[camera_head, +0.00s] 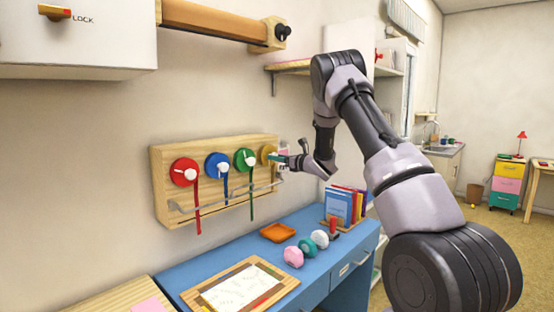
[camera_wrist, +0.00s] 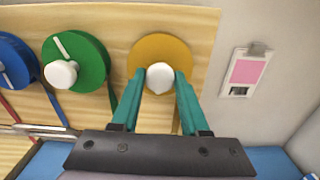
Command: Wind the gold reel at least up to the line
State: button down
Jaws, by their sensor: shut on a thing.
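The gold reel (camera_wrist: 166,48) is mounted on a wooden wall board (camera_head: 160,188), the rightmost in a row of reels. Its white knob (camera_wrist: 160,73) is in the middle of the wrist view, between the teal fingers of my gripper (camera_wrist: 160,85). The fingers are shut on this knob. In the head view my gripper (camera_head: 286,158) reaches the gold reel (camera_head: 268,153) from the right and partly hides it.
Green (camera_head: 245,158), blue (camera_head: 217,165) and red (camera_head: 184,171) reels with hanging ribbons sit to the left. A grey rail (camera_head: 225,199) crosses the board below them. The blue desk (camera_head: 215,262) below holds an orange tray (camera_head: 277,232), inkpads and books.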

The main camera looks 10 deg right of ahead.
jog(key=shift+f, duration=0.15)
jog(key=shift+c, duration=2.1)
grip_release()
jog(key=v, duration=1.1)
